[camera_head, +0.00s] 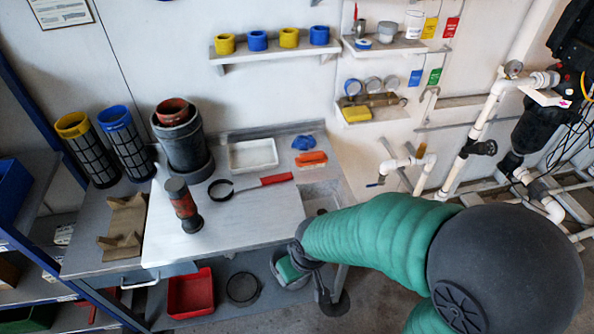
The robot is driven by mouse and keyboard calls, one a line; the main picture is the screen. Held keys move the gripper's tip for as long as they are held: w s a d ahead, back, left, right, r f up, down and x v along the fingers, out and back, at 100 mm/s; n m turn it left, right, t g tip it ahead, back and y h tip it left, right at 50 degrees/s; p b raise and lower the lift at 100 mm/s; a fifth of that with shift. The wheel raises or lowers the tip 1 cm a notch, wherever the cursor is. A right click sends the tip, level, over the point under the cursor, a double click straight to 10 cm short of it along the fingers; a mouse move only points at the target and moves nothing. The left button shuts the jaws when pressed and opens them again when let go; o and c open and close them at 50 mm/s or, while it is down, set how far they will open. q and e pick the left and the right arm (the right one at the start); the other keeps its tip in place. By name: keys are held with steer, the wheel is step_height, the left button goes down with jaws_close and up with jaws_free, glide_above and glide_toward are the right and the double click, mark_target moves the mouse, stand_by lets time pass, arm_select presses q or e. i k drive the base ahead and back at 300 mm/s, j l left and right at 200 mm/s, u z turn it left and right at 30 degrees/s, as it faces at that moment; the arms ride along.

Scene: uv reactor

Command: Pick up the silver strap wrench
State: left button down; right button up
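A strap wrench (246,188) lies on the grey worktop, left of the sink. It has a dark round loop at its left end and a red handle (277,179) pointing right; I see no clearly silver strap. My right arm, in a green sleeve, comes in from the right. My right gripper (322,284) hangs at the bench's front edge, below and right of the wrench and apart from it. Its fingers are dark and small, so I cannot tell if they are open. My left gripper is not in view.
A dark red-and-black cylinder (183,205) stands left of the wrench. A white tray (253,155), an orange brush (311,159) and a blue cloth (303,143) lie behind it. A sink (318,200) is at right. The worktop in front of the wrench is clear.

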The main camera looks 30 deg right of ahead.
mark_target(287, 176)
steer(key=l+z, duration=0.1)
steer(key=z, duration=0.5)
steer(key=i+l+u, duration=0.15)
steer(key=i+u, duration=0.25)
steer(key=i+l+u, duration=0.3)
steer(key=u, duration=0.15)
steer(key=i, duration=0.15)
